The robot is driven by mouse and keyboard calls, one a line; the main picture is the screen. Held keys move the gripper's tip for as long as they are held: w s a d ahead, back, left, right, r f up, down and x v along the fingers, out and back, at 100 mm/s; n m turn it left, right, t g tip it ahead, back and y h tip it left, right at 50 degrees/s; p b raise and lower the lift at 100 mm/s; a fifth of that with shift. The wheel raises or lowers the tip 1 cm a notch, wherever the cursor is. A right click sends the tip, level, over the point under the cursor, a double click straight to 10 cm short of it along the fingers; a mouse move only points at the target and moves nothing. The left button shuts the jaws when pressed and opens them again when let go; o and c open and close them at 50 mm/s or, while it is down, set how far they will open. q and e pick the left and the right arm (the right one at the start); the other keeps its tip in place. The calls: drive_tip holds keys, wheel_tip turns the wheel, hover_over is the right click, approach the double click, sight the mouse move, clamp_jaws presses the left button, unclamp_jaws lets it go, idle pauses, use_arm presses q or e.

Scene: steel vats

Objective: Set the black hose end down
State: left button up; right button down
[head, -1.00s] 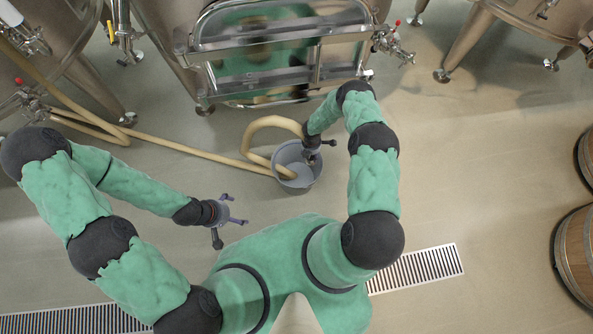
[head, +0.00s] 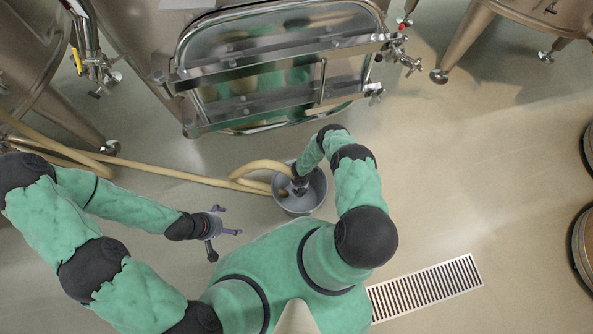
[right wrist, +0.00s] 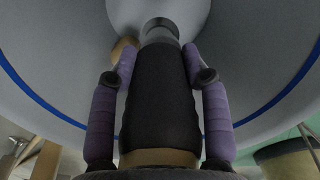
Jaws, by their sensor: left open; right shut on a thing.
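The black hose end (right wrist: 160,95) is a black sleeve with a grey metal tip. In the right wrist view the purple fingers of my right gripper (right wrist: 160,78) press on it from both sides. The tip points into a grey bucket (right wrist: 250,70) with a blue line around its wall. In the head view my right gripper (head: 300,184) is over and partly inside the bucket (head: 318,193), hiding most of the hose end. Whether the tip touches the bucket cannot be told. My left gripper (head: 214,226) is open and empty, left of the bucket.
The beige hose (head: 190,176) runs along the floor from the left and bends into the bucket. A steel vat with a hatch (head: 280,65) stands behind it. A floor drain (head: 425,288) lies at lower right. Barrels (head: 582,245) stand at the right edge. Floor right of the bucket is clear.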

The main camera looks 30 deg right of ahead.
drive_tip(key=shift+w+f+b, duration=0.2)
drive_tip(key=shift+f+b, duration=0.2)
drive_tip(key=shift+f, duration=0.4)
wheel_tip(320, 180, down, 9)
drive_tip(key=b, duration=0.6)
drive_tip(key=shift+f+b, duration=0.15)
drive_tip(key=shift+b, duration=0.15)
drive_tip(key=c, duration=0.6)
unclamp_jaws()
